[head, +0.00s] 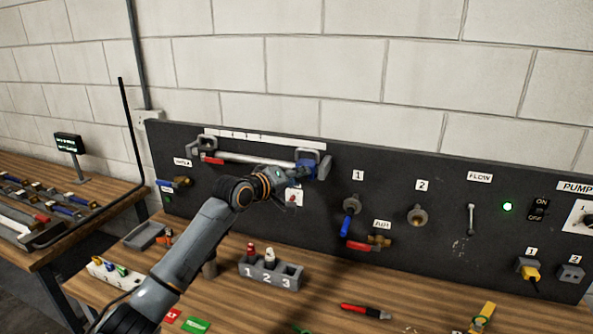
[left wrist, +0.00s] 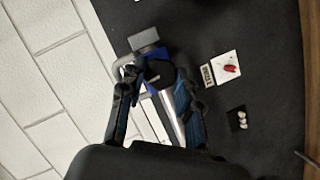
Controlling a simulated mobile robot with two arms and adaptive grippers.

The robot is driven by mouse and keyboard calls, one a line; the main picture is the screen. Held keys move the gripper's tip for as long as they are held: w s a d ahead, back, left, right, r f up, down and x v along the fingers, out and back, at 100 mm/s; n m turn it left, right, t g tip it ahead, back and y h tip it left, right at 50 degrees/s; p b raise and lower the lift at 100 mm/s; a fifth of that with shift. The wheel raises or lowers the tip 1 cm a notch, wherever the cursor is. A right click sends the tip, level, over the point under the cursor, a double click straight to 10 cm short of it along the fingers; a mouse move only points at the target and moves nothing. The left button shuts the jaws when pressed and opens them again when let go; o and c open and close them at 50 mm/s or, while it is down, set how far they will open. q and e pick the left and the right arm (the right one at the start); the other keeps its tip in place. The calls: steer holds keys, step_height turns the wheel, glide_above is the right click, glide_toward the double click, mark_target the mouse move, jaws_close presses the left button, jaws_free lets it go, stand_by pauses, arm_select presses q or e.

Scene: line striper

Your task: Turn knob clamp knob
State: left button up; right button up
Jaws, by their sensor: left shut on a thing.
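The clamp's black knob (left wrist: 158,73) shows in the left wrist view between the two fingers of my left gripper (left wrist: 156,86). The fingers are shut on it, one on each side. A blue part sits behind the knob. In the head view my left gripper (head: 290,178) is at the right end of the light tube (head: 250,158), beside the grey bracket (head: 324,167) on the dark panel. The gripper hides the knob there. My right gripper is in neither view.
The dark panel (head: 450,235) carries valves, a FLOW lamp (head: 507,206) and a switch (head: 540,208). A small white switch plate (left wrist: 226,66) is right of the gripper.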

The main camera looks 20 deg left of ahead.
arm_select(q)
steer(key=shift+m+y+p, duration=0.3)
steer(key=shift+m+p, duration=0.2)
stand_by(0.3)
steer(key=o, duration=1.1)
steer(key=shift+o, duration=0.2)
steer(key=v, duration=1.2)
steer(key=shift+d, duration=0.1)
